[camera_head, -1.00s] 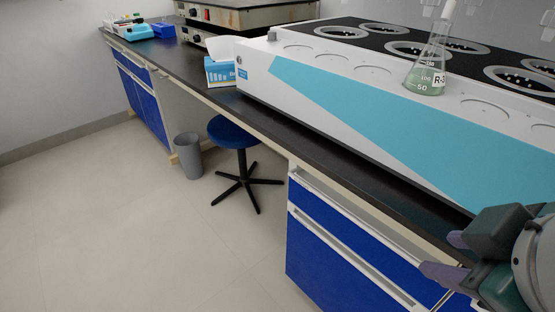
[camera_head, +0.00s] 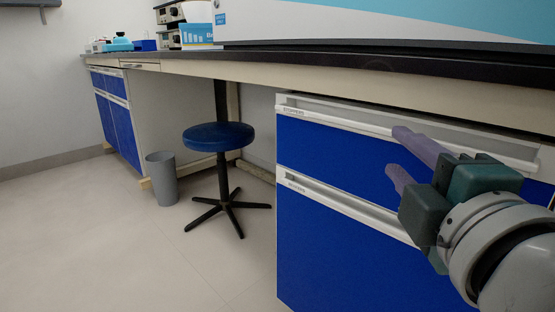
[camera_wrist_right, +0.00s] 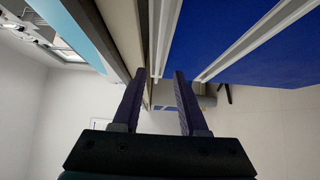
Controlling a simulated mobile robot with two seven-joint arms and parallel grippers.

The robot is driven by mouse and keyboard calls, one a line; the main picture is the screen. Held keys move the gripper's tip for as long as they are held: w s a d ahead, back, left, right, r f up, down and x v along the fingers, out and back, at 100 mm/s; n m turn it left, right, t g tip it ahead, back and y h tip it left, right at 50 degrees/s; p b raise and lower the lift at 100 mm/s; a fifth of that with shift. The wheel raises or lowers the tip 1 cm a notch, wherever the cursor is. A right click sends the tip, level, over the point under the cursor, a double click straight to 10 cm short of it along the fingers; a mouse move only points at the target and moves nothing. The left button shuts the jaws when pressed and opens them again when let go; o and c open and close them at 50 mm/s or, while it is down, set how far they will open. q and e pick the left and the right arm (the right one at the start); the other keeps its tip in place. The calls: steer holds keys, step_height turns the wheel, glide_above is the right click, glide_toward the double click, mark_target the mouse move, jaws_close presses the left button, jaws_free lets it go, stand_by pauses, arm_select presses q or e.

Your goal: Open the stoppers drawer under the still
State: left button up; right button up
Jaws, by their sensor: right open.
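The stoppers drawer (camera_head: 330,150) is the upper blue front under the bench, with a small label at the left of its white handle rail (camera_head: 350,124). It looks closed. The still (camera_head: 400,22), white and light blue, stands on the bench above. My right gripper (camera_head: 397,153) is open and empty in front of the drawer. One finger overlaps the rail in the head view and the other is below it. In the right wrist view the rail (camera_wrist_right: 166,35) runs up from between the open fingertips (camera_wrist_right: 160,76); contact cannot be told. My left gripper is not in view.
A lower blue drawer (camera_head: 330,245) with its own white rail is below. A blue stool (camera_head: 218,137) and a grey bin (camera_head: 161,180) stand to the left. The dark bench top edge (camera_head: 300,58) overhangs the drawers. The floor at the left front is clear.

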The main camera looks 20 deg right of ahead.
mark_target(372, 130)
steer(key=b+x, duration=0.2)
steer(key=x, duration=0.7)
steer(key=shift+w+d, duration=0.1)
steer(key=shift+w, duration=0.3)
jaws_close()
stand_by(1.0)
